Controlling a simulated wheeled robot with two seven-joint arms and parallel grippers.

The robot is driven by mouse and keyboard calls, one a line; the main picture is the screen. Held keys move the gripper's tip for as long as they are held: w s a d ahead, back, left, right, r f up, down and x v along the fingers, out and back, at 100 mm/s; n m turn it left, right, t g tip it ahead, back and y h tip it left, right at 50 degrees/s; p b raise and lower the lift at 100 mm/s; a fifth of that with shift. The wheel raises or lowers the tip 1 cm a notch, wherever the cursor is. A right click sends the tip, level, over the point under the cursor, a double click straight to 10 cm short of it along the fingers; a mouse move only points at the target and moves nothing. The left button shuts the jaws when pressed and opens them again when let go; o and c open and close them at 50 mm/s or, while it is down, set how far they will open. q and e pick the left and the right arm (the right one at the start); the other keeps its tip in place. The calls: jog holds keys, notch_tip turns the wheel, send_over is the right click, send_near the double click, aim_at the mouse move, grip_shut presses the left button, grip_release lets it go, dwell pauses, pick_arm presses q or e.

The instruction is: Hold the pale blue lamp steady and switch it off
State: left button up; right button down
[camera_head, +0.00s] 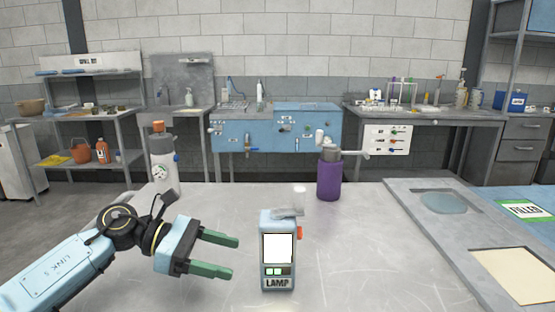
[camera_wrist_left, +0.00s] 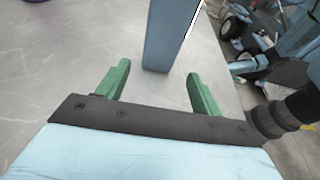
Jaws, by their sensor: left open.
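The pale blue lamp (camera_head: 279,273) stands upright on the grey table in the head view, with a lit white panel, green buttons below it and a red-orange knob on its right side. My left gripper (camera_head: 234,255) is open to the left of the lamp, its green fingers pointing toward it and apart from it. In the left wrist view the lamp's blue side (camera_wrist_left: 170,38) shows just ahead, between the lines of the two open fingers (camera_wrist_left: 160,85). Nothing is between the fingers. My right gripper is not in view.
A purple bottle (camera_head: 329,180) stands behind the lamp to the right. A grey and white bottle (camera_head: 163,165) stands at the table's back left. A raised grey panel (camera_head: 415,225) lies at the right, near a cream sheet (camera_head: 514,275). The table front right of the lamp is clear.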

aim_at(271, 268)
pick_arm(q)
jog(key=shift+d+f, duration=0.2)
jog(key=shift+d, duration=0.5)
jog(key=p+x, duration=0.1)
jog(key=x, duration=0.4)
jog(key=shift+b+x, duration=0.45)
jog(key=shift+x, duration=1.3)
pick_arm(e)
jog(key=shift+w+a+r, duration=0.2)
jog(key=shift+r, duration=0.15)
pick_arm(q)
jog(key=c, duration=0.8)
